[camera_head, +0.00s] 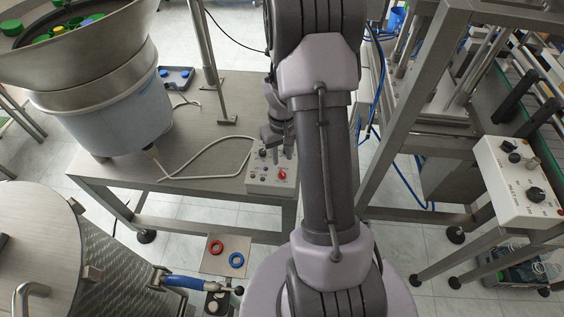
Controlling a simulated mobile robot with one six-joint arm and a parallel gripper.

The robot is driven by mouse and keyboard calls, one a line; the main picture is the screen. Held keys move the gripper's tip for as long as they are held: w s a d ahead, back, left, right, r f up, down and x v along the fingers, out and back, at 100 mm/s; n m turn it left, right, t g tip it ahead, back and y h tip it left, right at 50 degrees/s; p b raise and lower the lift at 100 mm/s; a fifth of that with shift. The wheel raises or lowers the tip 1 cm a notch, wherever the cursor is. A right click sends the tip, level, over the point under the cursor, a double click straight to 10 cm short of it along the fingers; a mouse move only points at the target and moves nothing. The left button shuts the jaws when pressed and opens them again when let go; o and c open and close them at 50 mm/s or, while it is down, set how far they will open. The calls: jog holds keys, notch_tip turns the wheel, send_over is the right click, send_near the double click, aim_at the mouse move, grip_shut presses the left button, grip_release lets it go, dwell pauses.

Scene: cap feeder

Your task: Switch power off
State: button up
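A light control box (271,181) with dark knobs and a red switch (282,175) sits on the right end of the steel table, below the feeder bowl. My gripper (277,146) is just above the back of this box, partly behind my arm. Its fingers point down toward the box. I cannot tell whether it touches a knob, or whether the fingers are open or shut. A second control box (517,181) with black knobs and a red button stands at the right. The switch positions are too small to read.
The feeder bowl (95,75) stands on the steel table (190,178), with a pale cable running to the control box. A metal post (207,60) rises behind. A steel drum (45,245) is at lower left, and a metal frame (405,120) is at right.

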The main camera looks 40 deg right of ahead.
notch_tip(320, 180, up, 10)
jog(key=p, duration=0.2)
jog(key=shift+f, duration=0.2)
jog(key=a+r+t+b, duration=0.2)
jog(key=a+r, duration=0.6)
jog(key=a, duration=0.1)
jog(key=s+a+r+t+y+b, duration=0.1)
jog(key=s+a+r+t, duration=0.1)
jog(key=s+a, duration=0.4)
jog(key=s+a+r+t+y+b, duration=0.1)
jog(key=s+a+r, duration=0.3)
jog(key=a, duration=0.8)
jog(key=s+b, duration=0.1)
jog(key=s, duration=0.1)
jog(key=shift+s+a+r+m+t+b, duration=0.3)
jog(key=shift+s+r+t, duration=0.05)
jog(key=shift+r+t, duration=0.05)
